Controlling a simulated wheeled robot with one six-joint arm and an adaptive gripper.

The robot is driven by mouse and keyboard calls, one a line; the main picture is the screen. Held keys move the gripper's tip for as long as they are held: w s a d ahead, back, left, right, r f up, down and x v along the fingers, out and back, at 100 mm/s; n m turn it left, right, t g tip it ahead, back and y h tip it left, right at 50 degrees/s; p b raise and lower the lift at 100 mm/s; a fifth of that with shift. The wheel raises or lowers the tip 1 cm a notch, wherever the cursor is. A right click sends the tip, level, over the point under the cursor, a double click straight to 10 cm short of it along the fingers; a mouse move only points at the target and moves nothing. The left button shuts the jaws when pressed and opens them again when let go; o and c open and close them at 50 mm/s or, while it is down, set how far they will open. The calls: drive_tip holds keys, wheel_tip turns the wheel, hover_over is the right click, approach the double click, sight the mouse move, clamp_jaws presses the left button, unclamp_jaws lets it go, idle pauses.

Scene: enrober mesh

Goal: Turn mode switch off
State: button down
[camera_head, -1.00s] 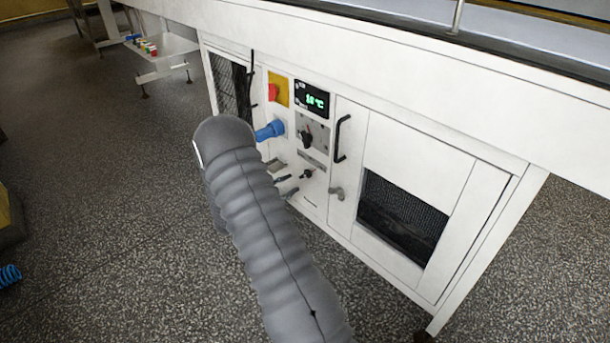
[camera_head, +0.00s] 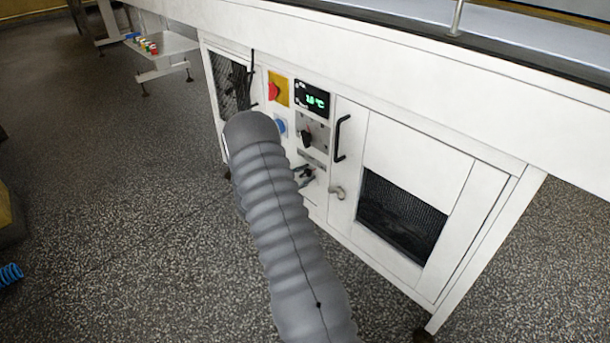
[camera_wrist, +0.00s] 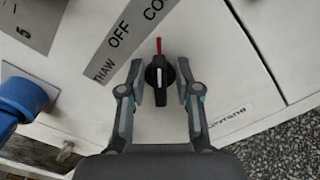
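The mode switch (camera_wrist: 159,88) is a black rotary knob with a white line and a red pointer, on a white panel in the wrist view. Its pointer points straight up in the picture, towards the cut-off word "CO". A grey label strip (camera_wrist: 122,38) beside it reads "THAW", "OFF" and "CO". My gripper (camera_wrist: 160,88) is open with one finger on each side of the knob; narrow gaps seem to show on both sides. In the head view my gripper (camera_head: 304,175) is at the lower part of the control panel, partly behind my arm, and hides the knob there.
A blue plug (camera_wrist: 17,103) sticks out at the left of the wrist view. Above the switch in the head view are another black knob (camera_head: 307,138), a green display (camera_head: 313,99) and a red-on-yellow switch (camera_head: 276,90). A black door handle (camera_head: 341,138) stands to the right.

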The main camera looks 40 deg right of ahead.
drive_tip(key=shift+n, duration=0.4)
drive_tip(key=n+b, duration=0.1)
drive_tip(key=n, duration=0.2)
drive_tip(key=shift+n, duration=0.4)
drive_tip(key=n, duration=0.4)
drive_tip(key=shift+w, duration=0.1)
drive_tip(key=shift+n, duration=0.3)
drive_tip(key=c, duration=1.2)
unclamp_jaws()
drive_tip(key=shift+a, duration=0.15)
drive_tip(key=a, duration=1.1)
drive_tip(key=shift+s+a, duration=0.4)
drive_tip(key=shift+s, duration=0.05)
